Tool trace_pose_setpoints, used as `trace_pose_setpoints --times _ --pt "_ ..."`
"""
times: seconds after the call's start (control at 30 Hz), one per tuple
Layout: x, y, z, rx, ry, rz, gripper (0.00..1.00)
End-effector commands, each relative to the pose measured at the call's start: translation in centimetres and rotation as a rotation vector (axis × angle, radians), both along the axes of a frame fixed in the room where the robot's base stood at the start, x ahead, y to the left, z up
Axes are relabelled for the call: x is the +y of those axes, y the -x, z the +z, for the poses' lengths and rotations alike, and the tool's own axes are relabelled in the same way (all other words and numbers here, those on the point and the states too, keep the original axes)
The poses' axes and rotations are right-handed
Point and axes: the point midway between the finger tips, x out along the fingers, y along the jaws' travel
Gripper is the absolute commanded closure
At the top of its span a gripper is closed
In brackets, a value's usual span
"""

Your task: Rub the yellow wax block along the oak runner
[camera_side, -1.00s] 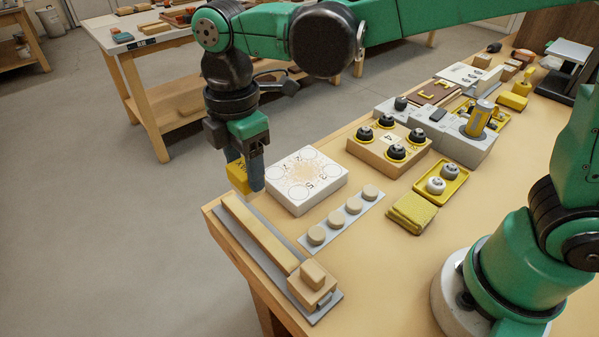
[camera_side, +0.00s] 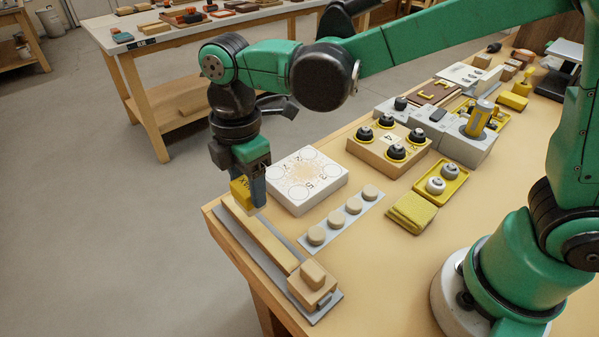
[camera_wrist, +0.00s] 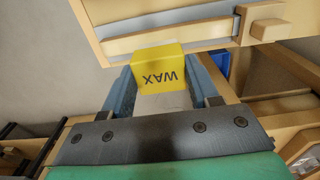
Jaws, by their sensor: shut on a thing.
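The yellow wax block (camera_side: 242,194), marked WAX, is held in my gripper (camera_side: 252,196) above the far left end of the oak runner. In the wrist view the wax block (camera_wrist: 158,66) sits between the two blue-grey fingers of my gripper (camera_wrist: 157,90). The oak runner (camera_side: 262,235) is a long pale wooden strip on a grey plate at the bench's left edge. In the wrist view the runner (camera_wrist: 175,38) lies just beyond the block. Whether the block touches the runner is hard to tell. A wooden block piece (camera_side: 312,283) sits at the runner's near end.
A white box with printed circles (camera_side: 307,180) stands close to the right of my gripper. A grey strip with several round wooden pegs (camera_side: 342,216) lies right of the runner. A yellow sponge-like pad (camera_side: 411,213) is farther right. The bench edge is just left of the runner.

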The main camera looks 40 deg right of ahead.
Motion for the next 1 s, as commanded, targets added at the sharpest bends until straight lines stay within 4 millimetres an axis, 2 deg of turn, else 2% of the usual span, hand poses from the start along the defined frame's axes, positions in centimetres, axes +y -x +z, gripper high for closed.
trace_pose_setpoints --times 0.37,0.47,0.5,0.93,1.0 --pt "0.0 0.0 -3.5 0.000 0.000 0.000 0.95" --pt "0.0 -0.1 -5.0 0.000 0.000 0.000 0.95" --pt "0.0 0.2 -4.9 0.000 0.000 0.001 1.00" --pt "0.0 4.2 -4.9 0.000 0.000 0.002 1.00" --pt "0.0 3.3 -5.2 0.000 0.000 -0.001 1.00"
